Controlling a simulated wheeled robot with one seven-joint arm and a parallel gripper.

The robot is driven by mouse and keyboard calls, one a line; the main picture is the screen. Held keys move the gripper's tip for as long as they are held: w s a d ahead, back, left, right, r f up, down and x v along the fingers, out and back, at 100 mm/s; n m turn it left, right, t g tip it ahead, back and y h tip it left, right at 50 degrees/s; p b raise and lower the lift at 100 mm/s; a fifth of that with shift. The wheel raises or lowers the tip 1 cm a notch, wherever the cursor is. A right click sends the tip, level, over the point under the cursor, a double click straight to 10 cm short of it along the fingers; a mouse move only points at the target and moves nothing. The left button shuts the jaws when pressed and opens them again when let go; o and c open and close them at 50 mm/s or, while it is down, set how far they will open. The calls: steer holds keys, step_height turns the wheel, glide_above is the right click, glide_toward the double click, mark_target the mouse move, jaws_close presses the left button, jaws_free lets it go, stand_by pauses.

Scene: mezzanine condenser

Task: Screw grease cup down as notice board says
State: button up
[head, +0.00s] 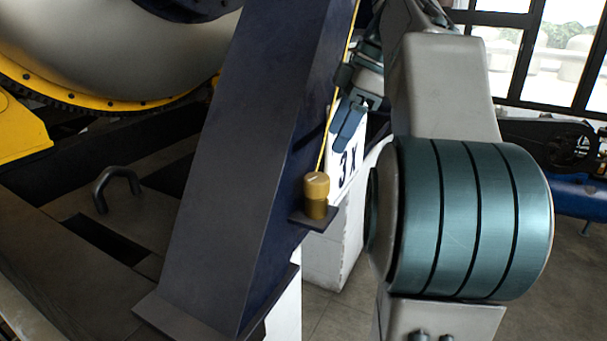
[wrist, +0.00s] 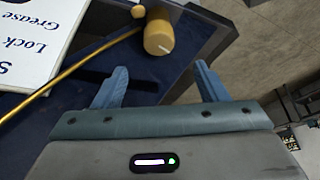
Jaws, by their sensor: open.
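The brass grease cup (head: 316,190) stands upright on a small dark bracket (head: 314,219) on the side of a dark blue column. It has a round cap with a pale line on top. In the wrist view the cup (wrist: 158,38) lies beyond the gap between my fingers. My gripper (head: 343,142) is open and empty, above and slightly right of the cup, not touching it. Its two blue fingers also show in the wrist view (wrist: 161,68). The notice board (wrist: 38,38) is partly in the wrist view, with "Lock" and "Grease" readable; the rest is cut off.
A thin brass pipe (wrist: 75,72) runs beside the board towards the cup. The dark blue column (head: 240,150) stands left of my gripper. A white surface marked "3 X" (head: 349,165) is behind the cup. A yellow-rimmed machine (head: 110,105) fills the upper left.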

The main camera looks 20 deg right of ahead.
mark_target(318, 177)
steer(key=b+x, duration=0.1)
steer(key=x, duration=0.1)
steer(key=b+x, duration=0.1)
steer(key=x, duration=0.2)
steer(key=b+x, duration=0.1)
steer(key=x, duration=0.1)
steer(key=shift+s+d+f, duration=0.1)
steer(key=shift+d+f, duration=0.05)
steer(key=shift+f, duration=0.4)
steer(key=shift+b+x, duration=0.7)
steer(key=shift+x, duration=0.2)
steer(key=shift+c, duration=0.3)
steer(key=c, duration=0.9)
